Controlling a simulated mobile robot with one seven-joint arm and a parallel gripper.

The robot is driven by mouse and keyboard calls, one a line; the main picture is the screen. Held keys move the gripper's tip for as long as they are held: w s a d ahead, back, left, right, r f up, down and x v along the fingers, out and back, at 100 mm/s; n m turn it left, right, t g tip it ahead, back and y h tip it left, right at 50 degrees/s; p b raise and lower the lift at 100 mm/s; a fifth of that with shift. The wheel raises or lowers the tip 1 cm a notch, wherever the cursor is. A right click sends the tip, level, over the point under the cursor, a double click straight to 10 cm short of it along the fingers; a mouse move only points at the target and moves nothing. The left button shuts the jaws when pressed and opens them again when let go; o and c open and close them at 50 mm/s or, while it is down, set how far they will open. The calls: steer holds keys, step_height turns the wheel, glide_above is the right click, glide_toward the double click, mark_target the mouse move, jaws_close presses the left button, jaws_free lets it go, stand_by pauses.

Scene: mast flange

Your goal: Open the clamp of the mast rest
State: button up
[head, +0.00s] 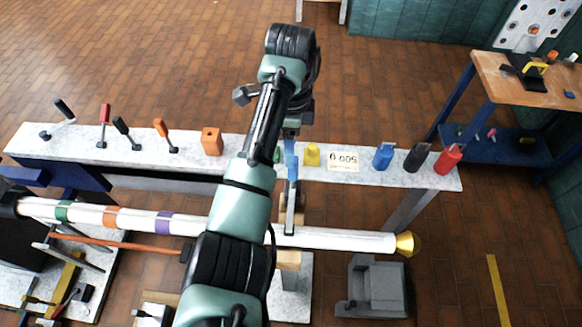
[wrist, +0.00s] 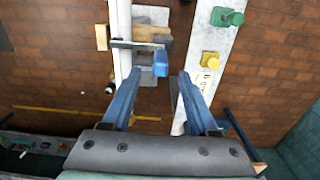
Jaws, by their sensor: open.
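The white mast (head: 335,238) lies level across the head view, with coloured bands at left and a brass tip at right. It also shows in the wrist view (wrist: 123,25). The mast rest (head: 290,259) is a wooden support under it. The clamp's metal bar (head: 290,213) lies across the mast and ends in a blue handle (head: 291,162). In the wrist view, the handle (wrist: 160,64) is just beyond and between the fingertips of my gripper (wrist: 159,76). The gripper is open and empty, with no contact visible. My arm hides part of the mast.
A grey block (head: 375,287) stands at front right. A workbench (head: 520,85) stands at back right.

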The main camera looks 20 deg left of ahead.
mark_target(291, 170)
step_height(291, 170, down, 10)
steer(key=shift+d+r, duration=0.1)
steer(key=shift+r, duration=0.15)
jaws_close()
stand_by(0.3)
stand_by(1.1)
